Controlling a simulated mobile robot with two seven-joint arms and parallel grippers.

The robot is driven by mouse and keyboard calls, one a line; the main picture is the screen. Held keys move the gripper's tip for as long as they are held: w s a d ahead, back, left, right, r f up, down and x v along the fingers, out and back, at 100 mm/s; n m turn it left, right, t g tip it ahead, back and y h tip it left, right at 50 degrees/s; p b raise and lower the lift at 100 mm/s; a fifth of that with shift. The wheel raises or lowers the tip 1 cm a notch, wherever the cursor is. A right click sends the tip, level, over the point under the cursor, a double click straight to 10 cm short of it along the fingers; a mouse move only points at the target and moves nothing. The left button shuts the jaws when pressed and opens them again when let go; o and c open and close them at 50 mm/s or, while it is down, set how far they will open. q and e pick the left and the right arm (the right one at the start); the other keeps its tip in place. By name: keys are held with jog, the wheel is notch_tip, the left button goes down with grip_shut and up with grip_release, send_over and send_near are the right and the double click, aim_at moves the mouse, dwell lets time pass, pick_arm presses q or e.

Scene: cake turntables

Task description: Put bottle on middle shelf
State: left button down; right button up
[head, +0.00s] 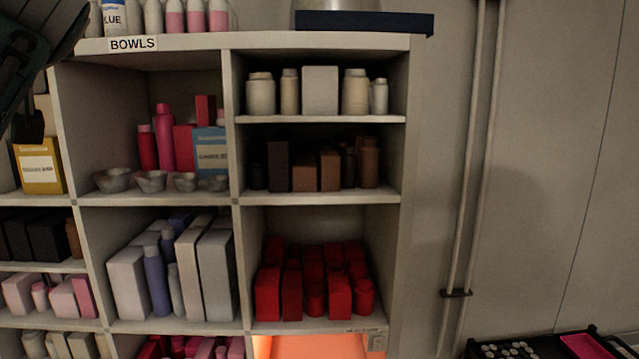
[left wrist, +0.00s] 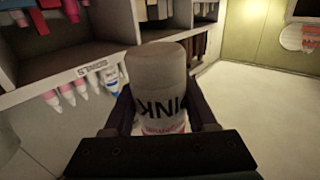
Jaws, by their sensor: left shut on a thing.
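A white bottle with a grey cap or base and dark letters reading "INK" upside down (left wrist: 158,85) fills the middle of the left wrist view. My left gripper (left wrist: 163,112) is shut on it, with a dark finger on each side. In the head view a dark part of my left arm shows at the top left edge; the held bottle cannot be made out there. The shelf unit (head: 238,160) stands ahead with several compartments. Its middle rows hold grey bowls (head: 151,181), pink bottles (head: 164,137) and brown boxes (head: 304,171). My right gripper is not in view.
More bottles (head: 174,16) stand on the top board above a "BOWLS" label (head: 133,44). Lower compartments hold grey boxes (head: 215,276) and red items (head: 313,272). Pipes (head: 469,150) run down the wall at right. A black tray (head: 500,348) is at the bottom right.

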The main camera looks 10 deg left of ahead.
pick_arm(q)
jog(key=s+d+f+m+t+h, duration=0.1)
jog(key=d+f+m+t+h, duration=0.25)
jog(key=d+f, duration=0.55)
jog(key=s+d+f+m+t+h, duration=0.1)
jog(key=s+d+f+h, duration=0.1)
jog(key=s+d, duration=0.5)
jog(key=s+d+f+m+t+h, duration=0.1)
jog(key=s+d+f+t, duration=0.1)
jog(key=s+d, duration=0.5)
jog(key=shift+d+f+m+h, duration=0.25)
jog(key=shift+d+m+h, duration=0.1)
jog(key=shift+d, duration=0.45)
